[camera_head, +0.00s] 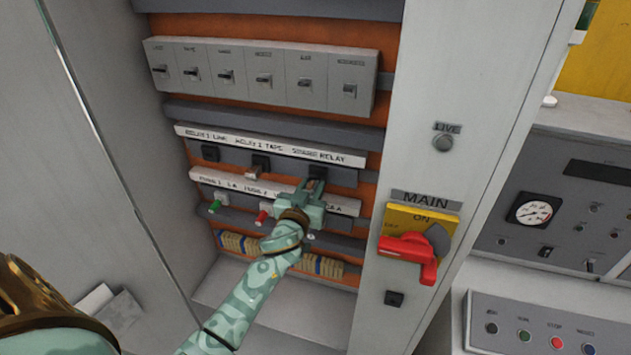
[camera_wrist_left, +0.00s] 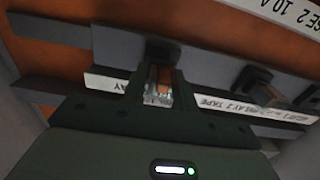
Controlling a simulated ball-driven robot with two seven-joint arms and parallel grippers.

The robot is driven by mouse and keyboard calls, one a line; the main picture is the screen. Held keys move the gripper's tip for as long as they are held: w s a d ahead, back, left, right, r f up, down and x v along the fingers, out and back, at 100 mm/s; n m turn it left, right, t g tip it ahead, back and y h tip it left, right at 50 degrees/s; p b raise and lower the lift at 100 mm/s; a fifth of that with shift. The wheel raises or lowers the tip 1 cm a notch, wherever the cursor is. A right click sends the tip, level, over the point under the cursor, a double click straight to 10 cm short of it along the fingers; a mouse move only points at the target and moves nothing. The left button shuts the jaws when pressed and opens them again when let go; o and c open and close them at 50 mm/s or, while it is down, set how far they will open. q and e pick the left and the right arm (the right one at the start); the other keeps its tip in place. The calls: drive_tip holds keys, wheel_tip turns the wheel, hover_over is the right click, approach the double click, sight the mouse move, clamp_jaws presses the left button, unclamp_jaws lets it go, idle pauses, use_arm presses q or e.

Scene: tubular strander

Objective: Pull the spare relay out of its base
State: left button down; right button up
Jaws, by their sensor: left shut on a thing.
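The spare relay (camera_wrist_left: 160,84) is a small clear block with orange inside. In the wrist view it sits between the fingers of my left gripper (camera_wrist_left: 156,100), which is shut on it. Its dark base (camera_wrist_left: 162,50) is just beyond it; I cannot tell whether the relay is still seated. In the head view my left gripper (camera_head: 313,190) reaches up to the relay (camera_head: 317,180) below the right end of the relay label strip (camera_head: 270,145), and hides much of it. My right gripper is not in view.
Another relay (camera_head: 260,165) and a dark base (camera_head: 209,152) are to the left. A fuse label strip (camera_head: 230,187) with green (camera_head: 215,206) and red (camera_head: 262,217) fuses lies below. The cabinet's right post carries the red MAIN switch handle (camera_head: 410,250).

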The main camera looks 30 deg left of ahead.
use_arm(q)
drive_tip(key=shift+p+v, duration=0.35)
drive_tip(key=shift+v, duration=1.95)
